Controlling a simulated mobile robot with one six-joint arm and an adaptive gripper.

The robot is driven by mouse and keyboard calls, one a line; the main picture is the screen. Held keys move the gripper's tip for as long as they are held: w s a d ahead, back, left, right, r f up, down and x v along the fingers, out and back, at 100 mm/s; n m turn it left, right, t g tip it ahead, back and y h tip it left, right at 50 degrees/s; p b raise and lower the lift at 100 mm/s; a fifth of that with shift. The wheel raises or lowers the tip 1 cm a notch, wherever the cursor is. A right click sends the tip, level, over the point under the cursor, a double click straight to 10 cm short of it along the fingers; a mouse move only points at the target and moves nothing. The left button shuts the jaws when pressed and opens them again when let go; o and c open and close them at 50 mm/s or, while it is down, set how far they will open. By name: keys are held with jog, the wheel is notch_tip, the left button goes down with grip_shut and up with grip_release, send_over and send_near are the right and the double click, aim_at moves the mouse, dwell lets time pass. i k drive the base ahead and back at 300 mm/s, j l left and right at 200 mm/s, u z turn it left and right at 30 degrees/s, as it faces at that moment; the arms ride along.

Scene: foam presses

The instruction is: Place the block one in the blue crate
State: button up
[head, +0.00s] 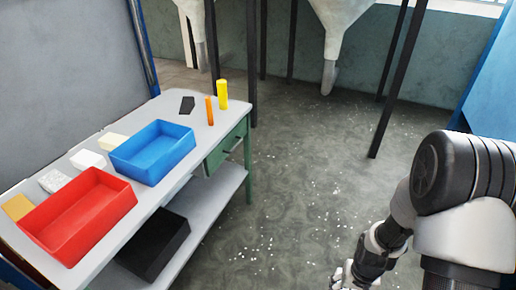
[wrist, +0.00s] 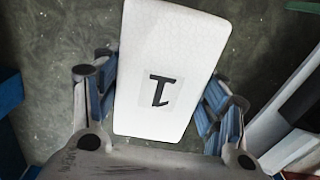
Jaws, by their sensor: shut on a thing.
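Block one (wrist: 170,62) is a white foam block with a black "1" on a label. In the wrist view it sits between the two fingers of my gripper (wrist: 162,84), which is shut on it above the dark floor. In the head view my gripper (head: 347,274) is at the bottom edge, right of centre, well away from the table; the block cannot be made out there. The blue crate (head: 174,161) stands on the table at left, behind the red crate, and looks empty.
The pale table (head: 190,185) also holds a red crate (head: 108,220), several small foam blocks along its left side, an orange cylinder (head: 209,110), a yellow cylinder (head: 222,95) and a dark piece (head: 187,105). A black bin (head: 155,250) is on the lower shelf. The floor between is clear.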

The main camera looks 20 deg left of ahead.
aim_at(157, 157)
jog(key=i+u, duration=0.75)
jog(key=u, duration=0.2)
jog(key=i+l+u, duration=0.3)
jog(key=u, duration=0.15)
jog(key=i+l+u, duration=0.3)
jog(key=u, duration=0.2)
